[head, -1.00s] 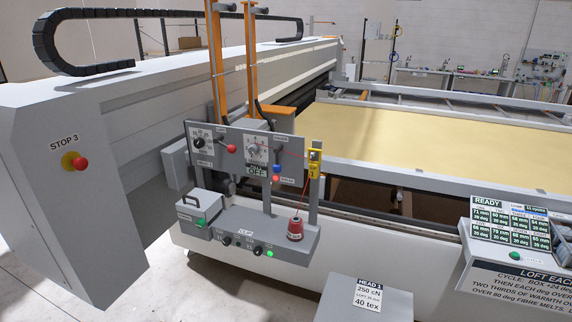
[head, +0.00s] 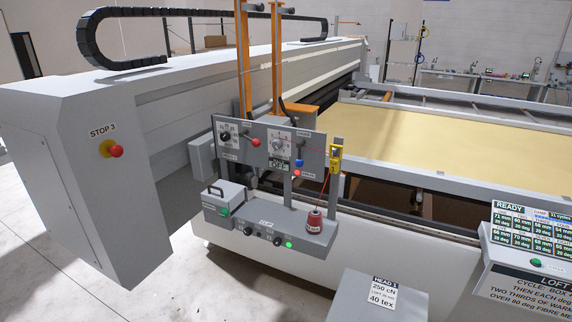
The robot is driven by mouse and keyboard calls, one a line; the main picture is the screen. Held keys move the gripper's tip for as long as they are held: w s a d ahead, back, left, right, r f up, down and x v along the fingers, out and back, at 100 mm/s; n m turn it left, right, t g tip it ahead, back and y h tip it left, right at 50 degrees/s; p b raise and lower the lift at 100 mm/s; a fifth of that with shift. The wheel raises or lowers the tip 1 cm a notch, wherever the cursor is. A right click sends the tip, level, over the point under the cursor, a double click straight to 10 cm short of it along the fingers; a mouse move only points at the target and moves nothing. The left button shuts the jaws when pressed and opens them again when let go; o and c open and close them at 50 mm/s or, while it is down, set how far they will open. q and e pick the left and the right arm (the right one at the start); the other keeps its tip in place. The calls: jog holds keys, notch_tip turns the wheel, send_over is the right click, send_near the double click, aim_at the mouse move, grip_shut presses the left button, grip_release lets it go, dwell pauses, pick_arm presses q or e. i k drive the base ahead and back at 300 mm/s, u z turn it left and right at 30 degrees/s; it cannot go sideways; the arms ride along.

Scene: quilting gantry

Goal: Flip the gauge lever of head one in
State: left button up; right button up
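The head-one panel (head: 230,156) is a grey upright plate on the gantry, in the middle of the head view. It carries a dark dial (head: 225,137) at left, a lever with a red knob (head: 255,142), and a white-faced gauge (head: 281,145) with a display reading OFF below it. Right of the gauge is a small lever with a blue knob (head: 299,162); its knob sits low, below a label too small to read. A red button or lamp (head: 297,172) is just beneath. Neither of my grippers is in view.
A yellow thread guide (head: 335,158) and a red thread cone (head: 314,221) stand at the panel's right. A shelf below bears knobs and a green lamp (head: 289,244). A red stop button (head: 116,151) is on the left housing. The HEAD 1 box (head: 352,292) stands in front.

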aim_at(299, 162)
jog(key=k, duration=0.55)
jog(key=u, duration=0.5)
jog(key=i, duration=1.25)
jog(key=z, duration=0.7)
